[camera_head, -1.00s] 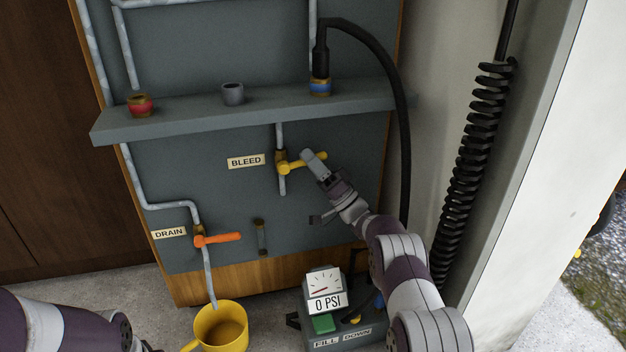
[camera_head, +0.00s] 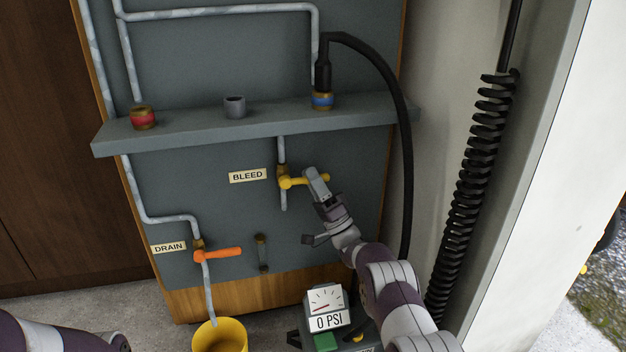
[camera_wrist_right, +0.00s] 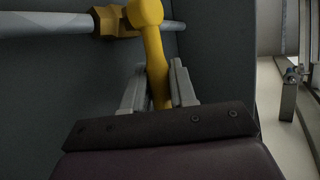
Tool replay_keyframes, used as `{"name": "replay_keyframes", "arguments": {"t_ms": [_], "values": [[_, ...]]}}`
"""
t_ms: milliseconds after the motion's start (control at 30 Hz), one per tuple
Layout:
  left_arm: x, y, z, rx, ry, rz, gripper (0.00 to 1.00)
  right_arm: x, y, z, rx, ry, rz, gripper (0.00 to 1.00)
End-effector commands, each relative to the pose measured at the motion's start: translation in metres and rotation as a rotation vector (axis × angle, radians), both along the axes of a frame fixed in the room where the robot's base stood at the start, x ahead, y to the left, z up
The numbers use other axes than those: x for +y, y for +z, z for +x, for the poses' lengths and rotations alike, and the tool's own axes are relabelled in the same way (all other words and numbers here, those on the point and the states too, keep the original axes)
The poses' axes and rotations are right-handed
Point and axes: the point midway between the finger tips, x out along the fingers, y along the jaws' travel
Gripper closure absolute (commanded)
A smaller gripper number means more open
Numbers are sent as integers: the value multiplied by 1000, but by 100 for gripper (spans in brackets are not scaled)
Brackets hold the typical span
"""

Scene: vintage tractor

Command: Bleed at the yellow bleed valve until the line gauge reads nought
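The yellow bleed valve (camera_head: 290,182) sits on a vertical pipe beside the BLEED label (camera_head: 248,176). Its lever points right, across the pipe. My right gripper (camera_head: 316,178) is at the lever's outer part. In the right wrist view the yellow lever (camera_wrist_right: 157,75) lies between the two fingers (camera_wrist_right: 158,92), which are close on either side and look shut on it. The line gauge (camera_head: 326,306) below has a white dial and a plate reading 0 PSI. My left gripper is out of view; only part of that arm shows at the lower left.
A shelf (camera_head: 190,130) carries red and blue ringed fittings; a black hose (camera_head: 402,120) joins the blue one. A green button (camera_head: 326,342) is under the gauge. A coiled cable (camera_head: 468,200) hangs at right.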

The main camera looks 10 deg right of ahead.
Motion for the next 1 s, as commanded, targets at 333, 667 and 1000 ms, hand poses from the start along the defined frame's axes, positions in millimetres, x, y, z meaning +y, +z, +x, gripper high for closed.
{"name": "replay_keyframes", "arguments": {"t_ms": [333, 667, 1000], "values": [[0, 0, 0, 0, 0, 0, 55, 0, -1, 0, 2, -1, 0, 53], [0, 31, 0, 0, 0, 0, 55, -27, -48, -32, 8, -3, 1, 53], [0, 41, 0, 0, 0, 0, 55, -50, -97, -62, 2, -1, 0, 53]]}}
